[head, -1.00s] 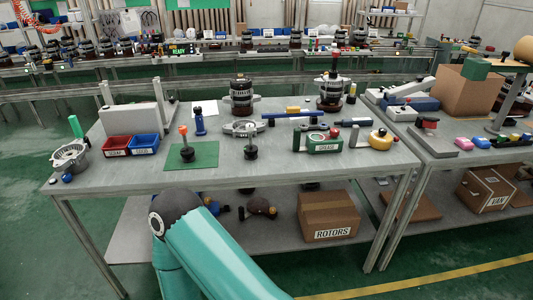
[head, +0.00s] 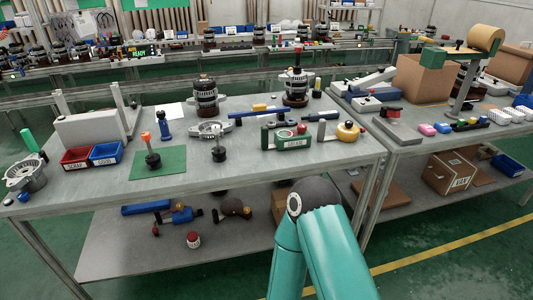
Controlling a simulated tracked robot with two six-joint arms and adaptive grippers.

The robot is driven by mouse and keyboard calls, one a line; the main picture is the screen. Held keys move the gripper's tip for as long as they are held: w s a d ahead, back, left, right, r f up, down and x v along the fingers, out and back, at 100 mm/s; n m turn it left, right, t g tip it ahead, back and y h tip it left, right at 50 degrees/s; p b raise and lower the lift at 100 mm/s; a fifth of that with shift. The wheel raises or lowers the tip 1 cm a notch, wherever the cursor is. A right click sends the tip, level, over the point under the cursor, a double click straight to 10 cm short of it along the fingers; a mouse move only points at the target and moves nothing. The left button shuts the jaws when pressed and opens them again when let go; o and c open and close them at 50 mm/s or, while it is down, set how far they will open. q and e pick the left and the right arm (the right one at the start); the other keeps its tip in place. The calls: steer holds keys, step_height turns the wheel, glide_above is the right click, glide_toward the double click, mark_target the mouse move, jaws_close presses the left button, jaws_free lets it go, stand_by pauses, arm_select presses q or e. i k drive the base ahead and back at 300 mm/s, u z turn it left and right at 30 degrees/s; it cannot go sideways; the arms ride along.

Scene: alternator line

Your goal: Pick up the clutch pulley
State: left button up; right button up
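I cannot tell for sure which part is the clutch pulley. One small dark round part with a grey top (head: 219,152) stands upright on the grey table (head: 235,178), right of the green mat. Another dark round part with an orange-tipped stem (head: 152,158) stands on the green mat (head: 172,166). Both stand free, with no gripper near them. One of my teal arms shows at the bottom, bent at a dark elbow joint, in front of the table. Neither gripper is in view.
Red (head: 76,159) and blue (head: 107,153) bins stand left of the mat. Alternator assemblies (head: 206,97) (head: 295,88) stand behind. A green fixture (head: 287,138) and yellow round tool (head: 347,132) lie to the right. The table's front strip is mostly clear. A second table (head: 430,140) adjoins at right.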

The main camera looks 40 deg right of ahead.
mark_target(221, 158)
steer(key=z, duration=0.3)
steer(key=i, duration=1)
steer(key=u, duration=0.05)
